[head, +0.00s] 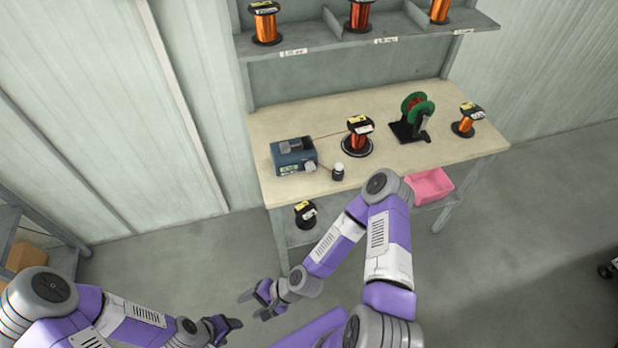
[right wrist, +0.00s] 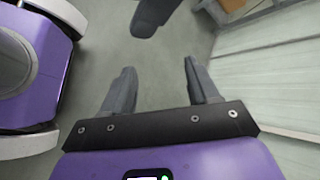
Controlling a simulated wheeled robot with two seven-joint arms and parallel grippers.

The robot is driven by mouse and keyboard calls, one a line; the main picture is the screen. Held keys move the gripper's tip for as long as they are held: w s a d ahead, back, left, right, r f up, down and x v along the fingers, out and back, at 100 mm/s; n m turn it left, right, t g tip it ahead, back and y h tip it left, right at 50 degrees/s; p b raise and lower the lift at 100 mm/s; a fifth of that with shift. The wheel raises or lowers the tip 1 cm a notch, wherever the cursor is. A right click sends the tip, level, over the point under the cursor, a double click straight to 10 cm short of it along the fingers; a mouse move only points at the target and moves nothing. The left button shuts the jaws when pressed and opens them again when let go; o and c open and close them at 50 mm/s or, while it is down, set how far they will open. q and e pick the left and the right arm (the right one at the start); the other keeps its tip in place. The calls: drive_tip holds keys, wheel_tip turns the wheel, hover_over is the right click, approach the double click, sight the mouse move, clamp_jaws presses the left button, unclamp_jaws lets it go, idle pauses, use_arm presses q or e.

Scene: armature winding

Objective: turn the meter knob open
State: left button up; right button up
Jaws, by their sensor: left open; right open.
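The meter (head: 292,157) is a small blue-grey box on the left part of the workbench. A light grey knob-like part (head: 310,166) shows at its front right corner, too small to tell how it is turned. My right gripper (head: 254,303) is open and empty, over the floor in front of the bench and well apart from the meter. In the right wrist view its two fingers (right wrist: 160,85) stand wide apart with only floor between them. My left gripper (head: 229,331) is open and empty, lower and further left. Neither gripper touches anything.
The workbench (head: 390,172) also holds a small dark bottle (head: 338,173), a wire spool (head: 359,135), a green reel on a stand (head: 416,115) and another spool (head: 466,122). A pink bin (head: 430,186) sits below. A shelf (head: 345,46) with spools stands behind. Floor before the bench is clear.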

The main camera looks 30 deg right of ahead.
drive_tip(key=w+r+m+t+y+b, duration=0.1)
drive_tip(key=w+r+m+t+b, duration=0.15)
drive_tip(key=w+m+t, duration=0.4)
drive_tip(key=m+t+h+b, duration=0.3)
drive_tip(key=m+t+h, duration=0.5)
drive_tip(key=m+h, duration=1)
approach(312, 169)
drive_tip(key=m+y, duration=0.2)
drive_tip(key=d+r+m+y, duration=0.1)
drive_tip(key=y, duration=0.1)
drive_tip(key=shift+w+d+m, duration=0.15)
drive_tip(key=shift+m, duration=0.2)
drive_tip(key=x, duration=0.4)
drive_tip(key=b+x, duration=0.1)
drive_tip(key=x, duration=0.1)
drive_tip(key=shift+w+d, duration=0.15)
drive_tip(key=shift+d, duration=0.2)
drive_tip(key=shift+w+d, duration=0.1)
drive_tip(key=shift+w, duration=0.4)
